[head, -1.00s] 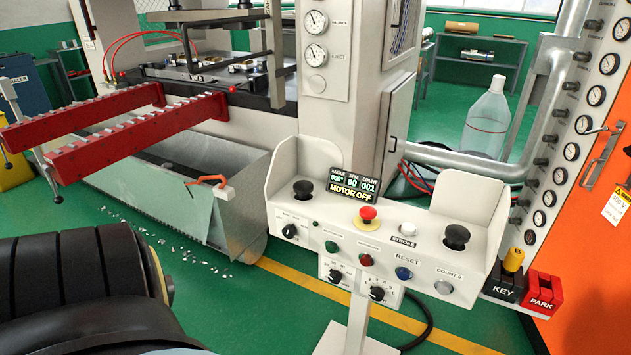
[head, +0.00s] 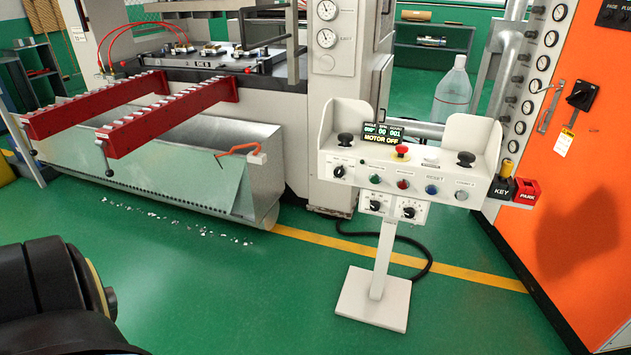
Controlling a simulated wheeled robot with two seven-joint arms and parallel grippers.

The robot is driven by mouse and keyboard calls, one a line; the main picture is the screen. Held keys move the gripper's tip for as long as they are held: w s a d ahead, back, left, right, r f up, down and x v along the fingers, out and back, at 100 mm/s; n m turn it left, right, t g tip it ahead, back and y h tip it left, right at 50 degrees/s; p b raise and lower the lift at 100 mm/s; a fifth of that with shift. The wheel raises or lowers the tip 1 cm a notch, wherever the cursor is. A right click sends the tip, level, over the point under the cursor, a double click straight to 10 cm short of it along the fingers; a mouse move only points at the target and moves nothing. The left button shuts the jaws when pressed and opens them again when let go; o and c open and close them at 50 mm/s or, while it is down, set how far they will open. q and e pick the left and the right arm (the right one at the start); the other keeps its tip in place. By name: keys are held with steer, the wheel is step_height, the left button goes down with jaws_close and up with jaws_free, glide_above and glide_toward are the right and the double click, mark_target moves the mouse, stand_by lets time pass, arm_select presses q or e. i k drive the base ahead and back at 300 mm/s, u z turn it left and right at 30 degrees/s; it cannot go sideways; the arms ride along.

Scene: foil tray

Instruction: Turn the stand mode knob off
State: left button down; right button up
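The white control stand (head: 384,262) stands upright on the green floor, right of centre in the head view. Its panel carries a black rotary knob (head: 339,171) at upper left and two more black knobs, one at lower left (head: 375,206) and one at lower right (head: 408,212). Their labels are too small to read, so I cannot tell which is the mode knob or its setting. The display (head: 382,134) reads MOTOR OFF. Neither gripper is in view.
A press with red rails (head: 150,120) and a metal scrap bin (head: 180,180) stands at left, with chips on the floor. An orange cabinet (head: 585,220) is at right, beside KEY and PARK blocks (head: 515,190). A black cable (head: 425,262) lies behind the stand.

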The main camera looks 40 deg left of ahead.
mark_target(338, 172)
steer(key=u, duration=1.5)
